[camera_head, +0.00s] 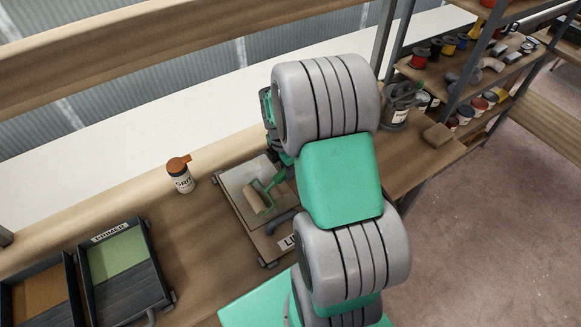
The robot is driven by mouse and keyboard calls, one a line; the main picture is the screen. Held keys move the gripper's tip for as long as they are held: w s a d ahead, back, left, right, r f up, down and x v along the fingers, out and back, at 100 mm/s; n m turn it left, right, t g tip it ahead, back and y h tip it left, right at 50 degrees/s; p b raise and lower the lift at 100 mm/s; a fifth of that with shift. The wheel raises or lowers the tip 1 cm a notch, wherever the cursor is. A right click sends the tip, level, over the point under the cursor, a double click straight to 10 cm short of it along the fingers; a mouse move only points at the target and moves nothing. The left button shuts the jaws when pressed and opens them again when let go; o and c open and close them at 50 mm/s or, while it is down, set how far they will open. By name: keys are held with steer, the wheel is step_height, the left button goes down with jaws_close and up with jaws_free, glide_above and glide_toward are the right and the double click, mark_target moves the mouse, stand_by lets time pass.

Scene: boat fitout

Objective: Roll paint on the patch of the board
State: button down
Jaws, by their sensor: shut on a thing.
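A paint roller (255,197) with a tan sleeve and green frame is over the pale patch (236,180) of a board (262,243) on the wooden bench. I cannot tell whether the sleeve touches the patch. My gripper (286,160) is mostly hidden behind my arm; it is shut on the roller, whose handle runs up right under the arm. A tray marked PRIMER (162,276) with a pale green area stands at the lower left.
An orange-capped bottle (181,177) stands left of the board. Another dark tray (68,283) with a brown area is at the far left. A grey can (397,108) and a brown block (438,136) stand on the right bench, near shelves (478,75) of supplies. Bench between PRIMER tray and board is clear.

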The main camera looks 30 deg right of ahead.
mark_target(276, 177)
steer(key=a, duration=0.4)
steer(key=shift+r, duration=0.1)
steer(key=shift+d, duration=0.1)
step_height(276, 177, up, 6)
steer(key=p, duration=0.5)
steer(key=shift+w+r+b, duration=0.1)
steer(key=shift+r+b, duration=0.2)
steer(key=shift+b, duration=0.05)
steer(key=shift+r, duration=0.7)
